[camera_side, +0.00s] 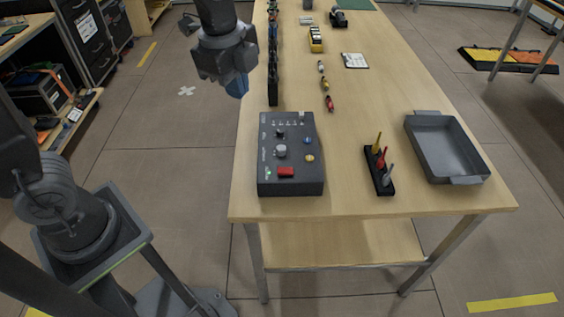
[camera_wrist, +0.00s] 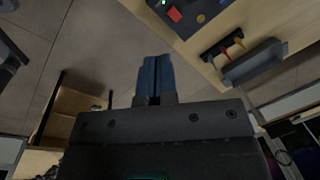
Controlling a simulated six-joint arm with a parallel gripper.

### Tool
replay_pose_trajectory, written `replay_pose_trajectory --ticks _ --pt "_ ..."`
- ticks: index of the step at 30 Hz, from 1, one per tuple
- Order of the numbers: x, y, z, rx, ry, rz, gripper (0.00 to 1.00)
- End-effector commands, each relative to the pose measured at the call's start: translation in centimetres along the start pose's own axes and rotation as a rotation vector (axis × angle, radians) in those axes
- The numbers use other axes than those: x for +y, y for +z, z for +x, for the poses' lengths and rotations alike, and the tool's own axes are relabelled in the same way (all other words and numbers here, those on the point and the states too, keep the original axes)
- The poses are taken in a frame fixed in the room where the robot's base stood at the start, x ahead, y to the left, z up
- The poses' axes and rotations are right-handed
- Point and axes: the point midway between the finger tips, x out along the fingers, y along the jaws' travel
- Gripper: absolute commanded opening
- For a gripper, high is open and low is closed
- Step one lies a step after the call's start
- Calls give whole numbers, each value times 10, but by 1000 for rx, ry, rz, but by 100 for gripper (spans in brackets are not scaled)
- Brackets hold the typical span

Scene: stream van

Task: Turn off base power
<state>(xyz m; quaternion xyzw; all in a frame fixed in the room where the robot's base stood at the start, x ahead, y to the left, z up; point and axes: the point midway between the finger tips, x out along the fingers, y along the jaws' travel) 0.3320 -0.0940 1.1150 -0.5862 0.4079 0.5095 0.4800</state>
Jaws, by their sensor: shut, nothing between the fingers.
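A dark grey control box (camera_side: 292,182) lies near the front left corner of the table, with knobs and small buttons on top. A red rocker switch (camera_side: 286,172) sits near its front edge, with a lit green light (camera_side: 268,174) to the left of it. My gripper (camera_side: 238,88) is in the air beyond the table's left edge, behind and left of the box, touching nothing. In the wrist view its blue fingers (camera_wrist: 155,80) are together and empty. The box (camera_wrist: 200,18) shows at the top of that view, with the red switch (camera_wrist: 174,15) and the green light (camera_wrist: 163,3).
A grey tray (camera_side: 480,180) and a black holder (camera_side: 386,190) with coloured tools stand right of the box on the table (camera_side: 345,195). A black rack (camera_side: 273,90) runs along the left edge behind the box. Small coloured parts (camera_side: 325,84) lie farther back.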

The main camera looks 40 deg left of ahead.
Motion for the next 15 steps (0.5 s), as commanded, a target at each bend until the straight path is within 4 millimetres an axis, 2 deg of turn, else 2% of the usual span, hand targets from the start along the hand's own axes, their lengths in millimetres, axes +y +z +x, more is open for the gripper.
replay_pose_trajectory --ticks 3,9,15 --pt "-20 -20 23 -22 71 272 0" --pt "-42 -49 61 -25 177 683 0" --pt "-52 -66 87 -12 241 929 0"
